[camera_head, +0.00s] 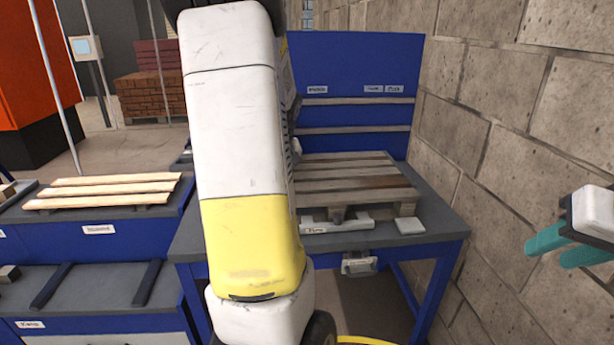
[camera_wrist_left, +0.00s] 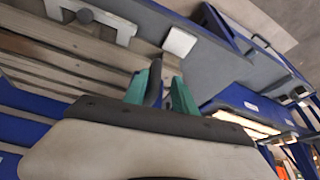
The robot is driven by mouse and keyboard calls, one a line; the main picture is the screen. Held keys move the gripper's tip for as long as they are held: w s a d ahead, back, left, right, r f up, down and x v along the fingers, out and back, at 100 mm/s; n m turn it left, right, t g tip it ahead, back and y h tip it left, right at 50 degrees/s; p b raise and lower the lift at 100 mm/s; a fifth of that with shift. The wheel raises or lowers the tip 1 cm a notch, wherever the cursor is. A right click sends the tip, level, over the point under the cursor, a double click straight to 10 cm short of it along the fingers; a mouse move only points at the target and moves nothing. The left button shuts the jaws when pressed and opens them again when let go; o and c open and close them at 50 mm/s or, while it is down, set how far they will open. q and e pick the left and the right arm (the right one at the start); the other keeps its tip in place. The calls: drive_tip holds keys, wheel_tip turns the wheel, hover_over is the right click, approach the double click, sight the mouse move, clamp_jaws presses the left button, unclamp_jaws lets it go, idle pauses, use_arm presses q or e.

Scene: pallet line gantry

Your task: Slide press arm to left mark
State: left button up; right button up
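My left arm crosses the middle of the head view and hides part of the blue workbench and its left gripper. In the left wrist view, my left gripper (camera_wrist_left: 161,88) has its two teal fingers apart. A dark upright piece (camera_wrist_left: 154,82) stands between them, nearer the left finger, with a gap to the right finger. I cannot tell if it is the press arm, and no left mark can be made out. My right gripper (camera_head: 562,243) is open and empty at the far right, by the block wall.
A wooden pallet (camera_head: 355,180) lies on the workbench (camera_head: 440,215). At its front are a white labelled fixture (camera_head: 337,226) and a pale block (camera_head: 410,226). Light boards (camera_head: 105,190) lie on the left bench. The stone wall (camera_head: 510,150) closes off the right side.

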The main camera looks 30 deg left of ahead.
use_arm(q)
drive_tip(key=shift+d, duration=0.1)
drive_tip(key=shift+r, duration=0.1)
drive_tip(key=v, duration=0.7)
drive_tip(key=shift+r, duration=0.3)
drive_tip(key=shift+d, duration=0.1)
